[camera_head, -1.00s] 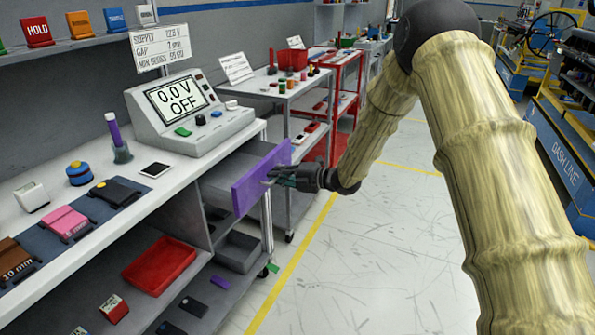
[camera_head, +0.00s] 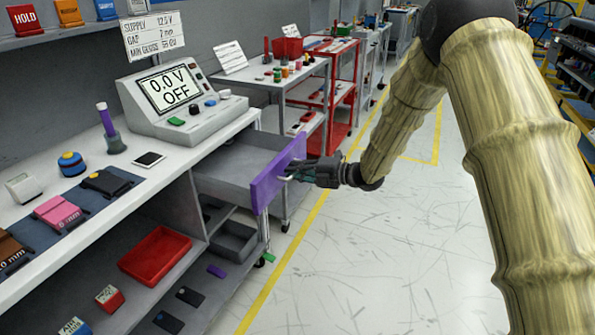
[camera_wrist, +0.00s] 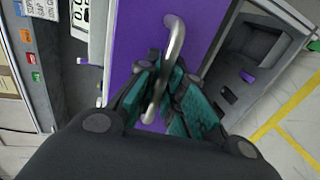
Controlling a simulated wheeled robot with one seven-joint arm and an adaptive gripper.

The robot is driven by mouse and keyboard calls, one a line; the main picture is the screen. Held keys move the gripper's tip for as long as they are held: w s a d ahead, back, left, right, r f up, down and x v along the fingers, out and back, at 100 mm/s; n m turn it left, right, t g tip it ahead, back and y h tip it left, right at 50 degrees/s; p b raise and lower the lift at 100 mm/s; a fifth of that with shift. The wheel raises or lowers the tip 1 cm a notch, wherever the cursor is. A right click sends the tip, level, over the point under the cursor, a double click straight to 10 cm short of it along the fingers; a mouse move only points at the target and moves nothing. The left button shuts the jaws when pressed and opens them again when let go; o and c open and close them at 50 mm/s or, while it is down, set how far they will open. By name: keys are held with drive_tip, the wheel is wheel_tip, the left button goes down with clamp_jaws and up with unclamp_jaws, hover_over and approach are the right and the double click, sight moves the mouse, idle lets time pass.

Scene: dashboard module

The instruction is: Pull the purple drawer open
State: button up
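The purple drawer front (camera_head: 272,180) stands out from the grey bench, and the grey inside of the drawer (camera_head: 232,165) shows behind it, looking empty. My gripper (camera_head: 296,173) is at the outer face of the front. In the wrist view the drawer's purple front (camera_wrist: 132,40) fills the middle, with a curved metal handle (camera_wrist: 174,45) on it. The teal fingers of my gripper (camera_wrist: 166,78) are closed around the handle's bar, one on each side. In the head view the handle is mostly hidden by the fingers.
A grey console (camera_head: 185,95) reading "0.0 V OFF" stands on the white bench above the drawer. A red tray (camera_head: 155,256) and a grey bin (camera_head: 233,242) sit on the shelf below. The floor (camera_head: 370,255) to the right is clear.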

drive_tip(key=shift+o, duration=0.4)
drive_tip(key=v, duration=1.2)
drive_tip(key=shift+f, duration=0.1)
